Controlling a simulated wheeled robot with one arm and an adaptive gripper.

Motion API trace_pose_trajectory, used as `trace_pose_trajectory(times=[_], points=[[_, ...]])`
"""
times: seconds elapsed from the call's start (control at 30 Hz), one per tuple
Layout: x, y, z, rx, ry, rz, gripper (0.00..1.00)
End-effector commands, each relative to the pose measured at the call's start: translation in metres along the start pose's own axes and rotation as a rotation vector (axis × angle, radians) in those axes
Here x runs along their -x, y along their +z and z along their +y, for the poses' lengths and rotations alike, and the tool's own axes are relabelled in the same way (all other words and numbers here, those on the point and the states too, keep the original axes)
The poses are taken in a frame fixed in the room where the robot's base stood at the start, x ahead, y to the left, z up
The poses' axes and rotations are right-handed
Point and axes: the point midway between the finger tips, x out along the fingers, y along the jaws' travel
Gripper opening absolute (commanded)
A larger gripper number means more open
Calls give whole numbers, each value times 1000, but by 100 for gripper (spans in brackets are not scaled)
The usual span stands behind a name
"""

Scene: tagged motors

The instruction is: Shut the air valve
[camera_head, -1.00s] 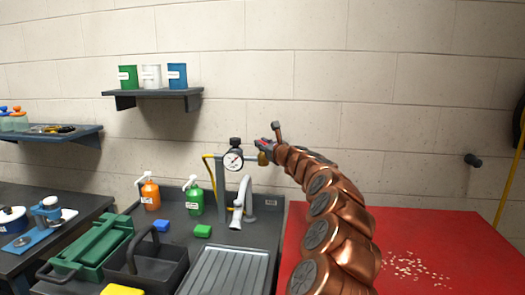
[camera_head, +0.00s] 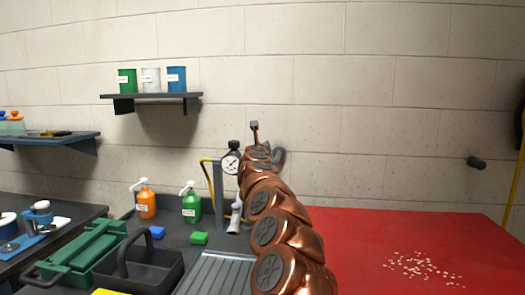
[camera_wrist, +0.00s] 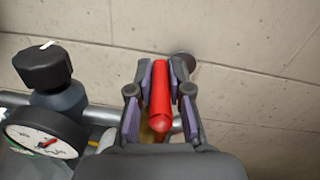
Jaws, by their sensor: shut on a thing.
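The air valve's red lever (camera_wrist: 160,97) lies between the two fingers of my gripper (camera_wrist: 160,78) in the wrist view. My gripper is shut on it. The lever points up and down in that picture, across the line of the grey pipe (camera_wrist: 103,116). A bit of the brass valve body (camera_wrist: 148,134) shows below it, mostly hidden by the fingers. In the head view, my copper arm covers the valve and the fingers. A pressure gauge (camera_head: 230,163) with a black knob (camera_head: 234,145) stands just left of my arm; it also shows in the wrist view (camera_wrist: 42,136).
The block wall is close behind the valve. A grey post (camera_head: 218,187) with a yellow hose, a white faucet (camera_head: 236,215), a green bottle (camera_head: 191,207) and an orange bottle (camera_head: 146,203) stand to the left. A red tabletop (camera_head: 400,240) lies to the right.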

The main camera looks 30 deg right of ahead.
Motion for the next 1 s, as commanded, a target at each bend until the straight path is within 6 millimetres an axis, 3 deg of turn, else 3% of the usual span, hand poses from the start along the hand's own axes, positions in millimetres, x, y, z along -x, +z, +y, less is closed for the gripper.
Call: trace_pose_trajectory(times=[0.73,0.77,1.0], points=[[0,2,-2,-1,-71,12,0],[0,2,-2,-1,-71,12,22],[0,1,-1,-1,-70,13,43]])
